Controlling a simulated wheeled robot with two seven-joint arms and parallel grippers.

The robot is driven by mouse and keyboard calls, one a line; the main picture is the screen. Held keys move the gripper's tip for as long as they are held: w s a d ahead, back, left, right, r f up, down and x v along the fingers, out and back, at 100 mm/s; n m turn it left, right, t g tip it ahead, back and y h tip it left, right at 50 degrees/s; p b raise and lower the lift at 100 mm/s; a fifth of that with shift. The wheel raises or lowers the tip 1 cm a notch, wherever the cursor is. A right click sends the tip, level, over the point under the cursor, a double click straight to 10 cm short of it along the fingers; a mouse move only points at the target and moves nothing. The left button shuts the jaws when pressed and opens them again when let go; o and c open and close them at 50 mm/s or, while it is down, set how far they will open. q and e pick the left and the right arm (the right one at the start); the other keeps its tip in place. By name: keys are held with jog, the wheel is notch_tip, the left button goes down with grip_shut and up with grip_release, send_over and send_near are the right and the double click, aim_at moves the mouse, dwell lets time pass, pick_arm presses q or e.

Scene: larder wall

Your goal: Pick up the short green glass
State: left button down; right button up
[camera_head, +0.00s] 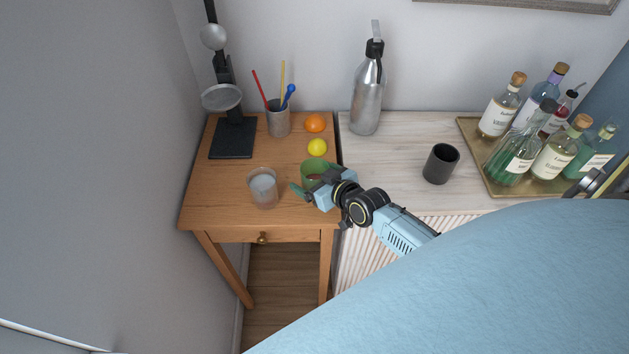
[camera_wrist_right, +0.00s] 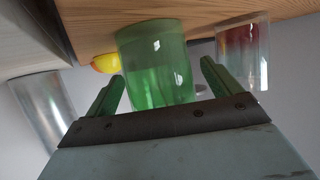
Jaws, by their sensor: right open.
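The short green glass (camera_head: 312,170) stands upright on the small wooden table (camera_head: 210,205), near its right side. My right gripper (camera_head: 312,186) is at the near side of the glass and partly covers it in the head view. In the right wrist view the green glass (camera_wrist_right: 156,65) shows between and beyond the two open green fingers of the right gripper (camera_wrist_right: 164,85). I cannot tell whether the fingers reach around it. No contact is visible. My left gripper is not in view.
A clear glass (camera_head: 263,188) stands left of the green glass. A lemon (camera_head: 317,147), an orange (camera_head: 315,123) and a metal cup with utensils (camera_head: 278,122) stand behind. A dark cup (camera_head: 440,163), steel bottle (camera_head: 367,92) and bottle tray (camera_head: 470,135) are on the pale cabinet.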

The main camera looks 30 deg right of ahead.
jog(key=c, duration=1.2)
jog(key=shift+c, duration=0.5)
jog(key=shift+r, duration=0.25)
